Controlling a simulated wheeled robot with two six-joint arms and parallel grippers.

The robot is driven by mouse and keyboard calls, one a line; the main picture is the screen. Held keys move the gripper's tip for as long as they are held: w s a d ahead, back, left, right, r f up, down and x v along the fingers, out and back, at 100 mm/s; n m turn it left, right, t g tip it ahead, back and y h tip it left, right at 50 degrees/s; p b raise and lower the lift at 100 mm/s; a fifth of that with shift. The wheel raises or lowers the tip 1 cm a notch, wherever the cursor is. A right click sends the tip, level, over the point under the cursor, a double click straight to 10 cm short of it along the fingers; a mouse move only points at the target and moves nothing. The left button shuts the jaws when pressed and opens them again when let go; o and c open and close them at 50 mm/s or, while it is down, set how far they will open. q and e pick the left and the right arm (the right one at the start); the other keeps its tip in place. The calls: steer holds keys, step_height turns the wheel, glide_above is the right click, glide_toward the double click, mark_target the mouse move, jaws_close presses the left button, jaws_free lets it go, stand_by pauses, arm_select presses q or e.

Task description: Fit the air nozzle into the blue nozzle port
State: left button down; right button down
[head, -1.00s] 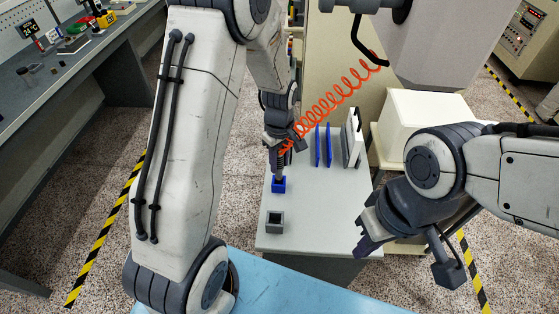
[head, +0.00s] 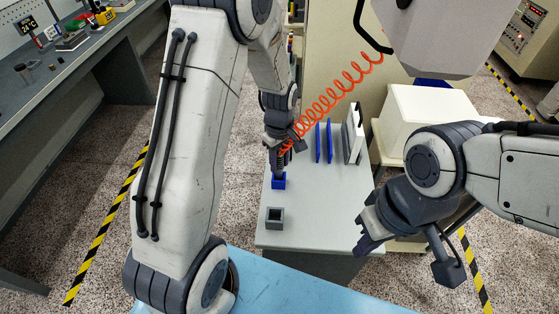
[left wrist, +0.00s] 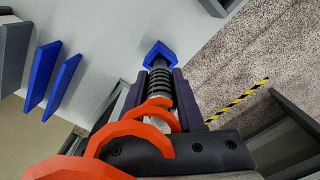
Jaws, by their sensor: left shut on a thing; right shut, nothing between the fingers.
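The blue nozzle port (head: 278,183) is a small open block on the grey bench, and it also shows in the left wrist view (left wrist: 160,50). My left gripper (head: 278,165) points down directly above it. It is shut on the air nozzle (left wrist: 160,92), whose dark ribbed body lies between the fingers. The nozzle's lower end meets the port's opening; its tip is hidden, so how deep it sits cannot be told. An orange coiled hose (head: 335,98) runs from the nozzle up to the right.
A grey square holder (head: 275,219) stands on the bench (head: 310,222) in front of the blue port. Blue upright plates (head: 323,143) and a pale upright plate (head: 353,135) stand to the right. A blue surface (head: 275,290) is in the foreground.

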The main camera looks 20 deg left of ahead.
mark_target(279, 169)
arm_select(q)
steer(key=shift+f+b, duration=1)
steer(key=shift+f, duration=0.55)
steer(key=shift+c, duration=2.2)
jaws_free()
step_height(279, 169, up, 11)
steer(key=shift+f+b, duration=0.2)
steer(key=shift+b, duration=0.5)
steer(key=s+d+r+m, duration=0.3)
steer(key=s+d+m, duration=0.5)
steer(key=d, duration=0.1)
steer(key=s+d+m, duration=0.2)
steer(key=s+m, duration=0.3)
steer(key=s, duration=0.2)
steer(key=s+d+r+m+h, duration=0.1)
steer(key=s+d+m, duration=0.2)
steer(key=s+m, duration=0.3)
steer(key=s, duration=0.2)
steer(key=shift+s+r+m, duration=0.2)
steer(key=shift+s+m, duration=0.1)
